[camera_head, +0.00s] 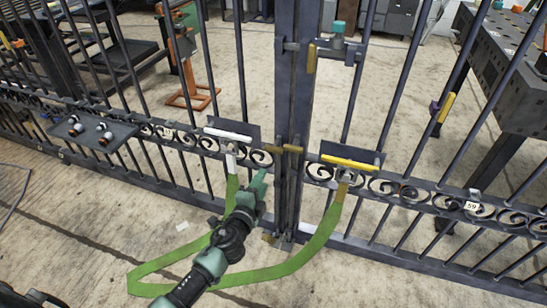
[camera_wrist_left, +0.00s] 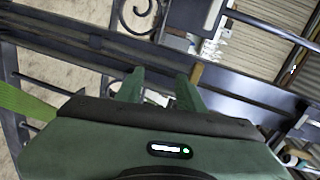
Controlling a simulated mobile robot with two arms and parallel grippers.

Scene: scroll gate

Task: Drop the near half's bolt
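The dark scroll gate has two halves that meet at thick upright posts (camera_head: 296,80) in the middle of the head view. Small brass pieces (camera_head: 292,148) sit across the posts at scroll height, and another brass piece (camera_head: 268,238) is low near the floor. Which of these belongs to the near half's bolt I cannot tell. A brass strip (camera_wrist_left: 197,73) shows beyond the right finger. My right gripper is not in view.
A green strap (camera_head: 150,280) loops across the floor under my left arm and up to both halves. A white bar (camera_head: 228,135) and a yellow bar (camera_head: 350,163) sit on plates beside the posts. A small shelf with cups (camera_head: 75,128) hangs on the left.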

